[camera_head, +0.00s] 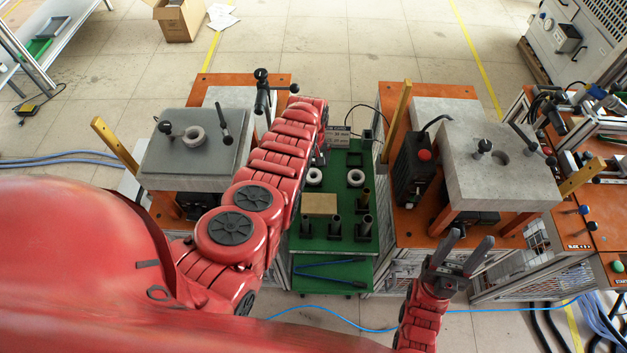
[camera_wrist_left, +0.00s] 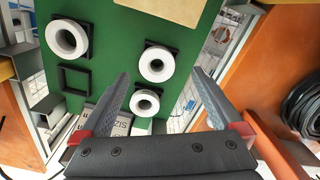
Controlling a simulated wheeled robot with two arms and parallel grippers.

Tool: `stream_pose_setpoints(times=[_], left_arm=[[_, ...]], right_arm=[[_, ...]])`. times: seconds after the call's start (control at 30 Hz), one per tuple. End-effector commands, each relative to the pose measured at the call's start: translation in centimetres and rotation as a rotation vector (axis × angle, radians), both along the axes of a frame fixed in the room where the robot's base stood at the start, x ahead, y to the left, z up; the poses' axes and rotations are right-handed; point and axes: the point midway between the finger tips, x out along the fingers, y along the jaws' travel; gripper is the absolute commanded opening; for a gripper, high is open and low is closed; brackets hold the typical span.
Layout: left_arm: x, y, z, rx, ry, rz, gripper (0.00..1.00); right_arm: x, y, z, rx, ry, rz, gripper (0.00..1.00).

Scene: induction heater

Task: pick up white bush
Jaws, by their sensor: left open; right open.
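The white bushes are light rings on a green board (camera_head: 335,274). Two show in the head view, a left one (camera_head: 314,177) and a right one (camera_head: 355,178). The left wrist view shows three: a large one (camera_wrist_left: 67,38), a middle one (camera_wrist_left: 157,64) and a smaller one (camera_wrist_left: 145,102), each on a black holder. My left gripper (camera_wrist_left: 158,72) is open and empty, with the middle and smaller rings seen between its fingers; contact is not visible. My right gripper (camera_head: 472,237) is open and empty at the lower right.
Dark upright posts (camera_head: 335,228) and a tan block (camera_head: 319,204) stand on the green board. A right station (camera_head: 500,180) has a grey plate with a hole. An empty square holder (camera_wrist_left: 75,79) sits beside the rings.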

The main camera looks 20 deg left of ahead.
Motion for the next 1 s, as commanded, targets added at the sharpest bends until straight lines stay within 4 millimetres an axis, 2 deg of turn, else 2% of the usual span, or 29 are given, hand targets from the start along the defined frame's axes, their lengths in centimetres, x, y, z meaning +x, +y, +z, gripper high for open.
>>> stream_pose_setpoints(times=[0.23, 0.53, 0.83, 0.87, 1.0], left_arm=[[0.2, -0.1, -1.3, 0.000, -0.002, 0.001, 1.00], [0.4, -0.4, -5.3, 0.000, -0.002, 0.001, 1.00], [0.5, -0.4, -5.4, 0.000, -0.002, 0.001, 1.00], [0.4, -0.4, -5.4, 0.000, -0.002, 0.001, 0.96], [0.4, -0.4, -5.4, 0.000, -0.002, 0.001, 0.71]], right_arm=[[0.0, 0.0, -1.5, 0.000, 0.000, 0.000, 0.50], [0.0, 0.0, -6.0, 0.000, -0.001, 0.000, 0.50], [0.0, 0.0, -6.1, 0.000, -0.001, 0.000, 0.50], [0.0, 0.0, -6.1, 0.000, -0.001, 0.000, 0.50], [0.0, 0.0, -6.1, 0.000, -0.001, 0.000, 0.50]])
